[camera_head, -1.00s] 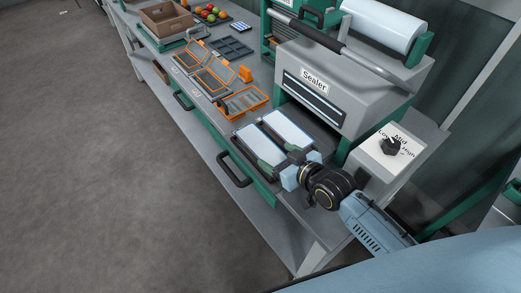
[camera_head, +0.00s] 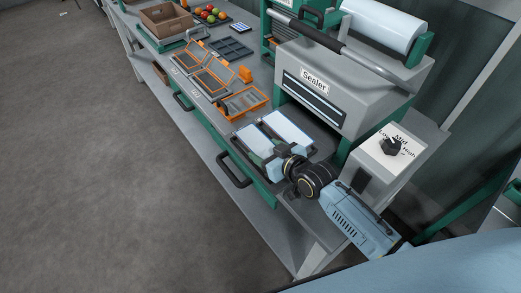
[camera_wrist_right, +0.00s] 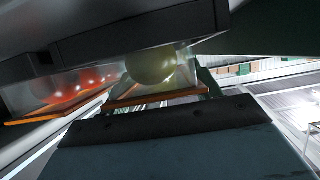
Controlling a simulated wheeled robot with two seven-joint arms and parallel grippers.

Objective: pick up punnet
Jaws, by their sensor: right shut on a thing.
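Two punnets with pale, flat tops lie side by side in the sealer's tray: the left punnet (camera_head: 256,138) and the right punnet (camera_head: 289,128). My right gripper (camera_head: 270,160) is at their near end, shut on a punnet; its fingers partly hide the near ends, and I cannot tell which one it grips. In the right wrist view, a clear-walled punnet (camera_wrist_right: 190,73) with an orange rim and a yellow-green tomato shows between the dark upper finger and the lower finger. Red tomatoes (camera_wrist_right: 75,85) show behind clear wall to the left. My left gripper is not in view.
The grey sealer (camera_head: 325,85) stands right behind the punnets, with a dial box (camera_head: 400,148) to the right. Orange-framed trays (camera_head: 243,103), a cardboard box (camera_head: 166,19) and loose tomatoes (camera_head: 210,14) lie farther along the bench. Open floor is at left.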

